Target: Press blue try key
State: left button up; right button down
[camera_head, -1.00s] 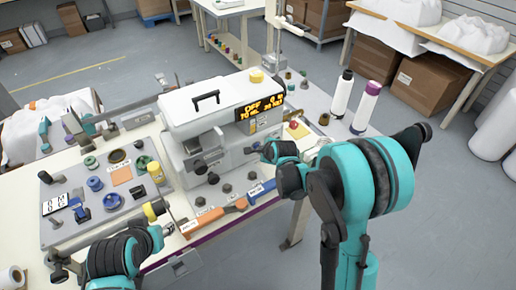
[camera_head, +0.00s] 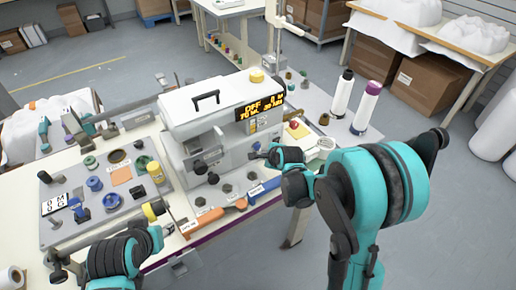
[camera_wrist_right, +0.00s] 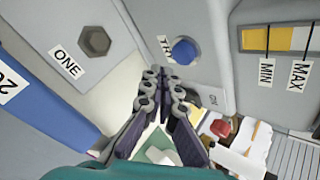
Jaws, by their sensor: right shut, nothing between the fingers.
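The blue try key (camera_wrist_right: 185,52) is a round blue button on the grey machine face in the right wrist view, its label partly covered by the button. My right gripper (camera_wrist_right: 165,78) is shut and empty, its fingertips just below and left of the key in that view. I cannot tell whether they touch the machine. In the head view my right gripper (camera_head: 257,154) is at the right front of the white sewing machine (camera_head: 205,115); the key is too small to tell there. My left gripper (camera_head: 164,233) is low at the left, its fingers unclear.
A hexagonal knob marked ONE (camera_wrist_right: 95,41) and a MIN/MAX gauge (camera_wrist_right: 280,38) flank the key. An orange-handled tool (camera_head: 215,216) lies along the table front. Two thread cones (camera_head: 365,107) and a red button (camera_head: 294,125) are right of the machine.

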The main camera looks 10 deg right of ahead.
jog(key=s, duration=0.2)
jog(key=s+d, duration=0.1)
jog(key=shift+s+d, duration=0.2)
jog(key=shift+s, duration=0.2)
dwell(0.5)
jog(key=s+r+n+g, duration=0.1)
jog(key=s+r+n, duration=0.4)
jog(key=s+n, duration=0.6)
jog(key=s+r+n+g+h, duration=0.1)
jog(key=s+r+n, duration=0.3)
jog(key=s+n, duration=0.7)
jog(key=shift+s+a+r, duration=0.2)
jog(key=shift+s+r, duration=0.2)
jog(key=shift+s, duration=0.55)
